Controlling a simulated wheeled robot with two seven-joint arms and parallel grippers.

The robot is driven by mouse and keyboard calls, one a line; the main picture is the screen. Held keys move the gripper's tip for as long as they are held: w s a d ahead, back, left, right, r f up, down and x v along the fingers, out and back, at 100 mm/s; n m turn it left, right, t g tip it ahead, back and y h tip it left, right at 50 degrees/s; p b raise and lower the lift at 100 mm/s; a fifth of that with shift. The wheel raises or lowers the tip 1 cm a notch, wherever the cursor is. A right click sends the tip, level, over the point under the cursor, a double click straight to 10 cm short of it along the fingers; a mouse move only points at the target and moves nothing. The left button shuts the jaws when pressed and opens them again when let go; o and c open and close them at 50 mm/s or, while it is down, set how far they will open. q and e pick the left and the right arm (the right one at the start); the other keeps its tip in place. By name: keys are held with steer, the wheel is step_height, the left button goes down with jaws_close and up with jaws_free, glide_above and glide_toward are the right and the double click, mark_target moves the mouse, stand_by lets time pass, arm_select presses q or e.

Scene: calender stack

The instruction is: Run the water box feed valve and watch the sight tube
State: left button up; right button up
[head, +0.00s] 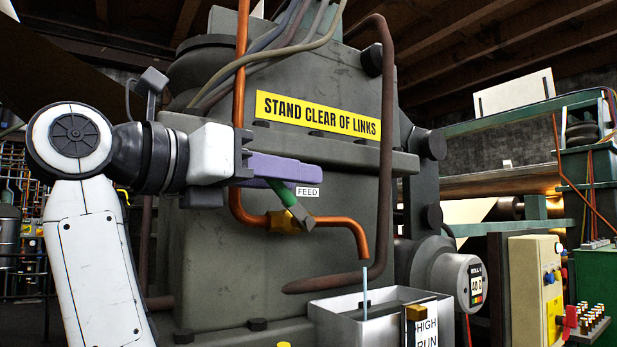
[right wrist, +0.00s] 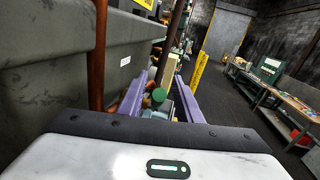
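The feed valve (head: 284,220) is a brass body on a copper pipe, with a green handle (head: 281,192) slanting up beside a FEED label (head: 307,192). My right gripper (head: 318,172) has purple fingers at the handle's upper end. In the right wrist view the green handle's end (right wrist: 158,97) shows between the fingers, with gaps on both sides. A thin pale-blue stream (head: 365,285) falls from the copper spout into the grey water box (head: 340,322). The sight tube's brass top (head: 414,312) stands on the box front beside HIGH and RUN marks; its water level is out of frame. My left gripper is not in view.
The large grey machine (head: 310,215) stands close behind the valve, with a STAND CLEAR OF LINKS sign (head: 318,117). A rusty pipe (head: 386,130) bends down to the right. Benches (right wrist: 275,90) line the right wall.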

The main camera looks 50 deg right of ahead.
steer(key=shift+d, duration=0.45)
jaws_close()
